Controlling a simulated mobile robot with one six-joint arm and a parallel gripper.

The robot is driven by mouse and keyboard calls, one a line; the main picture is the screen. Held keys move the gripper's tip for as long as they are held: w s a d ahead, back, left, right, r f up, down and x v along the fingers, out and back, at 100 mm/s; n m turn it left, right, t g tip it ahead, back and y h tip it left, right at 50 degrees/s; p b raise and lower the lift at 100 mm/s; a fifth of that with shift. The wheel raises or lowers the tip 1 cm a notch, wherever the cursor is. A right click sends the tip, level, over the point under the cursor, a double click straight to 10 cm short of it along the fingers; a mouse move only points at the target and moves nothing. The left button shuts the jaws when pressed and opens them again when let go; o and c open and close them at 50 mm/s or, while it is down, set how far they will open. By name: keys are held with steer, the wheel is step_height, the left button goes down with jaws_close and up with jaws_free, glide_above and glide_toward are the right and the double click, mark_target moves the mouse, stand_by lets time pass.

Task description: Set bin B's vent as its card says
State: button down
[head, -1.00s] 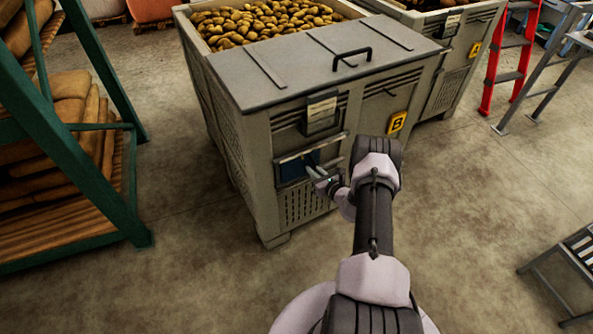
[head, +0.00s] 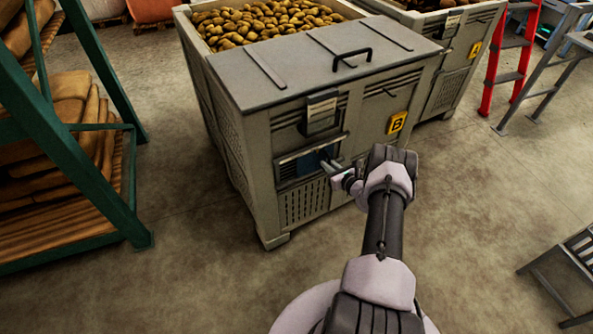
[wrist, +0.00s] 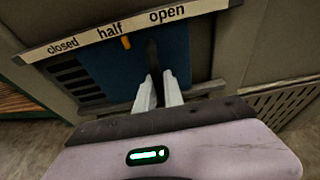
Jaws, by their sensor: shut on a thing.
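Bin B (head: 262,180) is a grey crate with a yellow B plate (head: 397,122). Its vent has a blue slide plate (wrist: 115,63), also in the head view (head: 309,163), under a white scale (wrist: 84,40) reading closed, half, open. An orange pointer (wrist: 126,42) sits just right of the word half, well short of open. My gripper (wrist: 159,84), also in the head view (head: 333,166), is shut on the slide's dark tab (wrist: 152,52); the fingers hide its lower part. The card (head: 322,109) above the vent is too small to read.
Potatoes (head: 265,22) fill the bin behind its grey lid (head: 300,62). A green rack with sacks (head: 75,110) stands left. Another bin (head: 450,75) and a red ladder (head: 505,75) stand right. The floor right of my arm is mostly clear.

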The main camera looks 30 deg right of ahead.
steer(key=d, duration=0.5)
steer(key=shift+s+d, duration=0.3)
steer(key=shift+s, duration=0.05)
steer(key=c, duration=0.8)
jaws_free()
steer(key=p+v, duration=1.2)
steer(key=v, duration=1.1)
steer(key=shift+a+r, duration=0.1)
steer(key=shift+a, duration=0.05)
